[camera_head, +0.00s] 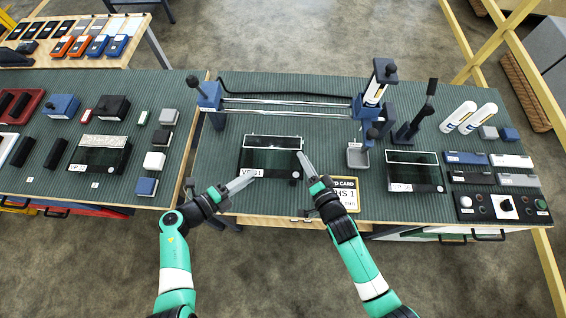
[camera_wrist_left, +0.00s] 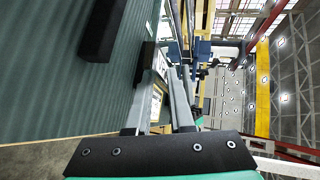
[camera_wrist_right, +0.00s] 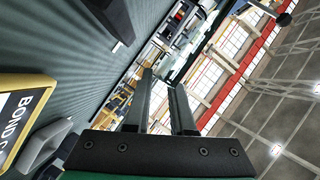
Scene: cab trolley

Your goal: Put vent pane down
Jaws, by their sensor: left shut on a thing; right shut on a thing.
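The vent pane (camera_head: 270,154) is a dark glass panel with a pale far edge and a white label at its front left. It lies roughly level over the green ribbed mat, and whether it touches the mat I cannot tell. My left gripper (camera_head: 251,176) is shut on its left front edge, by the label. My right gripper (camera_head: 301,158) is shut on its right edge. In the left wrist view my left fingers (camera_wrist_left: 174,70) point along the table. In the right wrist view my right fingers (camera_wrist_right: 163,78) hide most of their grip.
A yellow-framed bond card (camera_head: 346,193) lies right of my right gripper. Another dark pane (camera_head: 414,171) lies further right, and one more (camera_head: 100,155) on the left table. A blue clamp with rails (camera_head: 285,102) stands behind.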

